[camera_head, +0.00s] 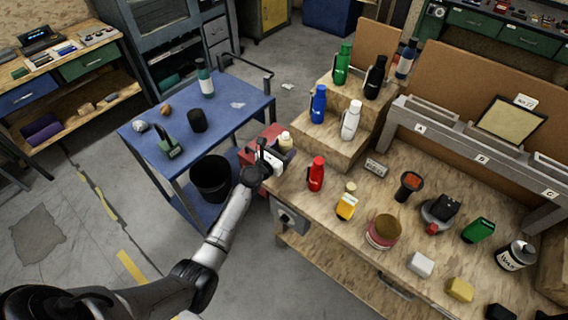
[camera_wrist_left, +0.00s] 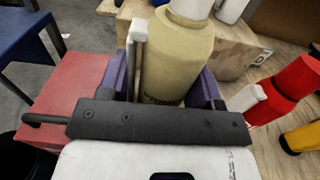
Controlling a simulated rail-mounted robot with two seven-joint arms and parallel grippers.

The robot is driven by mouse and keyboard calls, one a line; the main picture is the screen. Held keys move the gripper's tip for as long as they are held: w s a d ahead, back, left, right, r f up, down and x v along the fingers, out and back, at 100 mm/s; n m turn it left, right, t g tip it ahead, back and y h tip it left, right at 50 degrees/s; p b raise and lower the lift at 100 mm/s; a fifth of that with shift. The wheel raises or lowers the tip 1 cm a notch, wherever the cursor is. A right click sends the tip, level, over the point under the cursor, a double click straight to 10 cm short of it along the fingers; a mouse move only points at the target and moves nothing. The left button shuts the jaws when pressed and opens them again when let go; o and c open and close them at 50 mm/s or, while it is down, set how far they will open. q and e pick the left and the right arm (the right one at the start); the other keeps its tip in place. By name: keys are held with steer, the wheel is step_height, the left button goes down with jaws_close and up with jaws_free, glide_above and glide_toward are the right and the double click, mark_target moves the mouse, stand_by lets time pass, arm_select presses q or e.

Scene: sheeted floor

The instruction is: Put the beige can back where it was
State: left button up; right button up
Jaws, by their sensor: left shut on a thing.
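The beige can (camera_head: 286,139), a bottle-shaped container with a pale top, is at the left end of the wooden workbench (camera_head: 375,200), beside the stepped wooden stand (camera_head: 322,143). My left gripper (camera_head: 277,151) is shut on it. In the left wrist view the beige can (camera_wrist_left: 178,55) stands between the purple-lined fingers, and its lower part is hidden by the gripper body. I cannot tell whether its base touches a surface. My right gripper is not in view.
A red bottle (camera_head: 316,173) stands just right of the gripper. Blue (camera_head: 318,104), white (camera_head: 350,121), green (camera_head: 342,64) and black (camera_head: 375,78) bottles stand on the steps. A red box (camera_head: 258,143) is behind the gripper. A blue table (camera_head: 222,115) is to the left.

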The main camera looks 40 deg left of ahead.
arm_select(q)
steer(key=shift+f+b, duration=1.5)
steer(key=shift+f, duration=0.65)
steer(key=shift+r, duration=0.1)
steer(key=shift+f, duration=0.2)
steer(key=o, duration=0.6)
steer(key=shift+o, duration=0.2)
